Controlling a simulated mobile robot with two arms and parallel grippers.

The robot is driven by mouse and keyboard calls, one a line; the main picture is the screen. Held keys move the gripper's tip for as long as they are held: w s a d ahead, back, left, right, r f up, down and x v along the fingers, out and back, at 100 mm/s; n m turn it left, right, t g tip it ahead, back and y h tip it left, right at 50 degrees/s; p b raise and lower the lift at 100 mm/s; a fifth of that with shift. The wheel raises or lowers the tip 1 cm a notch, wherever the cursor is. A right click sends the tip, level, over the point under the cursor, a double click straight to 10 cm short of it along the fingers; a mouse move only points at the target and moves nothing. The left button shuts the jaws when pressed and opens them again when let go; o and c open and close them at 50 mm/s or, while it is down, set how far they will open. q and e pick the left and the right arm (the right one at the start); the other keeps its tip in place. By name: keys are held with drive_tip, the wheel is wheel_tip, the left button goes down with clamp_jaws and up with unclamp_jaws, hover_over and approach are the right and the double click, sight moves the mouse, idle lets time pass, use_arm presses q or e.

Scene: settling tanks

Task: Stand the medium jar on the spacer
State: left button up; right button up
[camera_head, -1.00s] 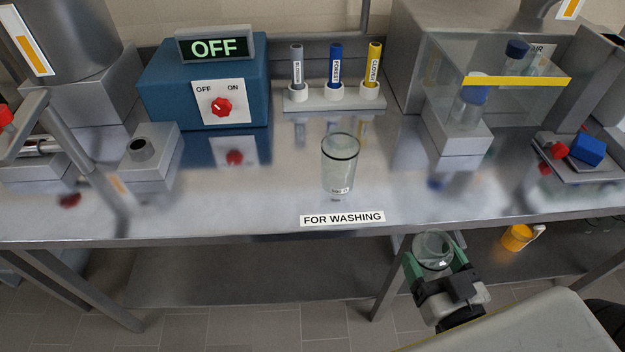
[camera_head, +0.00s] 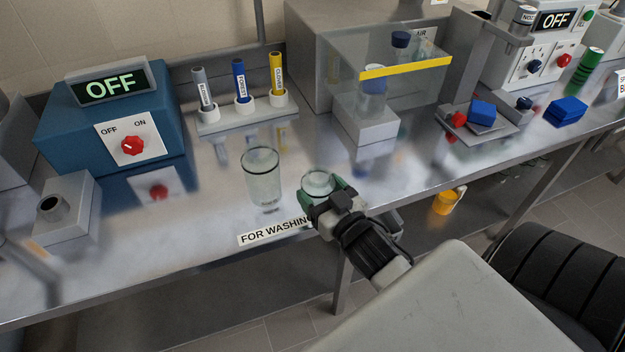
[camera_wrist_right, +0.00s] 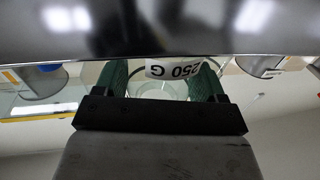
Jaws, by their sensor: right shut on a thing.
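My right gripper (camera_head: 326,196) is shut on a clear glass jar (camera_head: 318,182), held upright near the front edge of the bench. In the right wrist view the jar's label (camera_wrist_right: 174,69) reads "250 G", upside down, between the green fingers of the gripper (camera_wrist_right: 163,82). I take this as the medium jar. My left gripper is not in view.
A tube rack (camera_head: 246,116) and blue switch box (camera_head: 110,125) stand behind. Blue and red items (camera_head: 481,113) lie right. Bare bench lies between glass and shield.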

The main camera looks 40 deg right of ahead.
drive_tip(key=w, duration=0.3)
drive_tip(key=shift+w+p, duration=0.1)
drive_tip(key=shift+p, duration=0.25)
drive_tip(key=shift+f, duration=0.1)
drive_tip(key=shift+f, duration=0.1)
drive_tip(key=o, duration=1)
drive_tip(key=shift+f, duration=0.1)
drive_tip(key=shift+c, duration=0.2)
drive_tip(key=shift+o, duration=0.6)
